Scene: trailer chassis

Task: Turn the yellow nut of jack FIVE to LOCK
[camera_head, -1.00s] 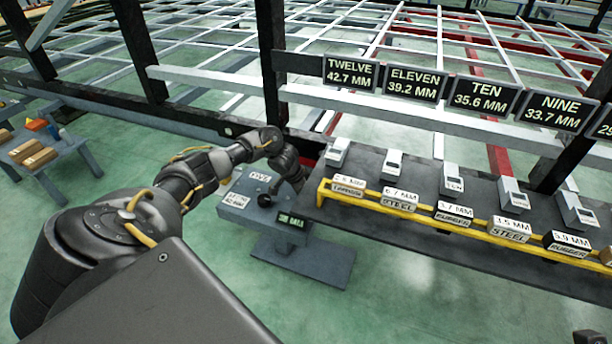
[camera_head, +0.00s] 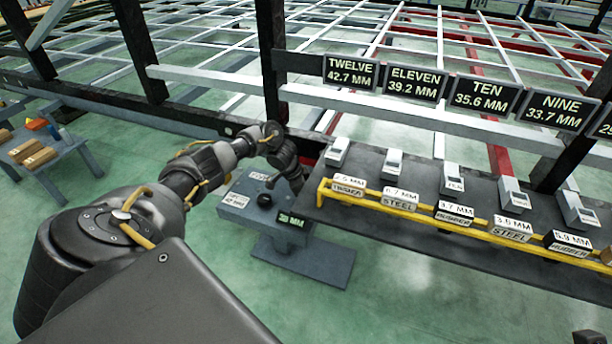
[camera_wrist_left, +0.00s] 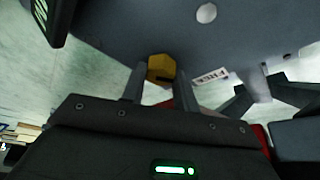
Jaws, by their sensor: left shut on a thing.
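The yellow nut (camera_wrist_left: 161,67) shows in the left wrist view on the underside of a grey block. My left gripper (camera_wrist_left: 160,82) has one finger on each side of it and is shut on it. A small white label (camera_wrist_left: 210,76) lies right of the nut, its word too small to read surely. In the head view the grey jack stand (camera_head: 238,207) stands left of the dark bench, with a black ball knob on top. My left wrist is at its right side and hides the nut.
A small display (camera_head: 292,219) on the stand shows green digits. The dark bench (camera_head: 420,222) with a yellow rail and labelled blocks is close on the right. A frame post (camera_head: 270,60) rises behind my wrist. A side table (camera_head: 60,157) stands far left.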

